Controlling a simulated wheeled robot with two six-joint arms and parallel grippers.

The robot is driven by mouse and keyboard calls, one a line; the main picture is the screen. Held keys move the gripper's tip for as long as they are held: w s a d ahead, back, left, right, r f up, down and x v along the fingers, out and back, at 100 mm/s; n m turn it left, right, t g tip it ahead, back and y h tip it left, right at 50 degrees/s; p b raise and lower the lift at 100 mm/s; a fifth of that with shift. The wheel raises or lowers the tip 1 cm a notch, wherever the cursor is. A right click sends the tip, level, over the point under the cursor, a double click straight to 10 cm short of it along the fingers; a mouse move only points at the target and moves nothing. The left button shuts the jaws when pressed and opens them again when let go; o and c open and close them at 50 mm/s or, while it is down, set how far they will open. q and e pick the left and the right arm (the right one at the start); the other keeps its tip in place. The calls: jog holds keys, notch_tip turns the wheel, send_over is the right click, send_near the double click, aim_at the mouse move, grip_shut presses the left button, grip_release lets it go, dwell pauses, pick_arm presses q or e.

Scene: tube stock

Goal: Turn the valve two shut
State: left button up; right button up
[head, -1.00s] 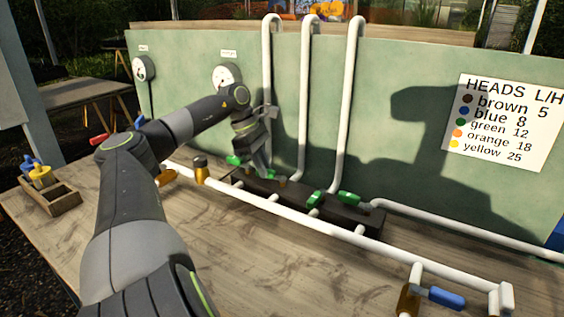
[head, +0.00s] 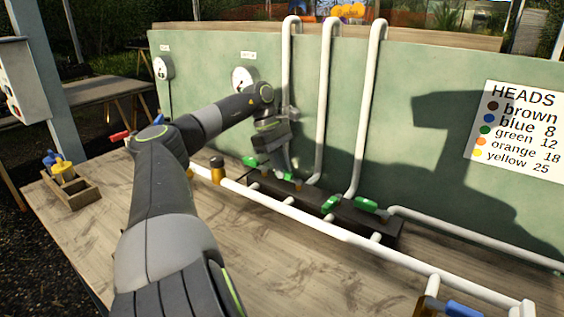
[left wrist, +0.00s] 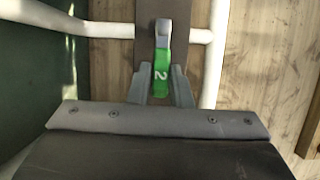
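The valve two handle (left wrist: 161,75) is a green lever marked "2" in the left wrist view. It lies along the dark block and across the line of the white pipe stubs on either side. My left gripper (left wrist: 161,84) has one finger on each side of the lever, very near it; I cannot tell whether they press on it. In the head view my left gripper (head: 284,163) reaches down to the dark valve block (head: 310,203) from the left and partly hides this valve. My right gripper is out of view.
Other green handles (head: 255,162), (head: 330,204) and (head: 366,204) sit along the block. White risers (head: 325,100) stand close behind my gripper, against a green panel (head: 425,110). A white pipe (head: 310,220) runs in front. A wooden tray (head: 72,190) stands at the left.

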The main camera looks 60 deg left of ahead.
pick_arm(q)
jog(key=o, duration=0.4)
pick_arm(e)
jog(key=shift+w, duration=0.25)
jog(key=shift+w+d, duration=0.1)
